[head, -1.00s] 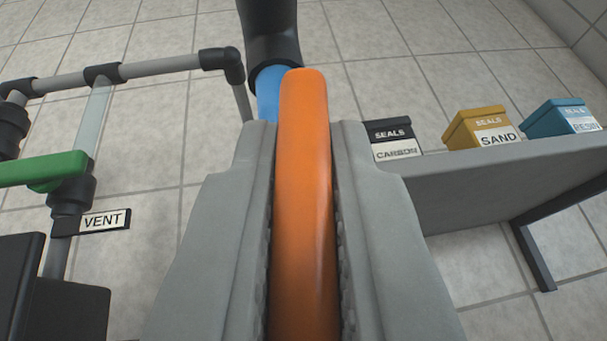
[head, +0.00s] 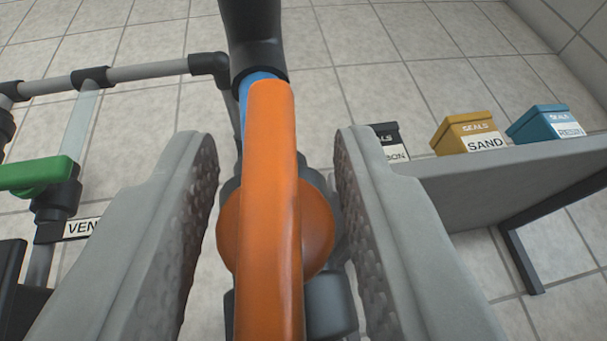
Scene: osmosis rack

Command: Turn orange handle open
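The orange handle (head: 269,190) is a long bar running up the middle of the head view, in line with the blue pipe (head: 257,84) behind it. Its round orange hub (head: 316,232) shows beneath the bar on both sides. My gripper (head: 278,140) is open, with one grey finger to the left of the handle and one to the right. Clear gaps show on both sides, and neither finger touches the bar. The near end of the handle runs out of the bottom of the picture.
A green handle (head: 38,174) and a VENT label (head: 80,229) are on the pipework at left. A grey shelf (head: 470,185) at right holds black CARBON (head: 391,150), yellow SAND (head: 470,133) and blue RESIN (head: 545,121) seal boxes. Tiled floor lies behind.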

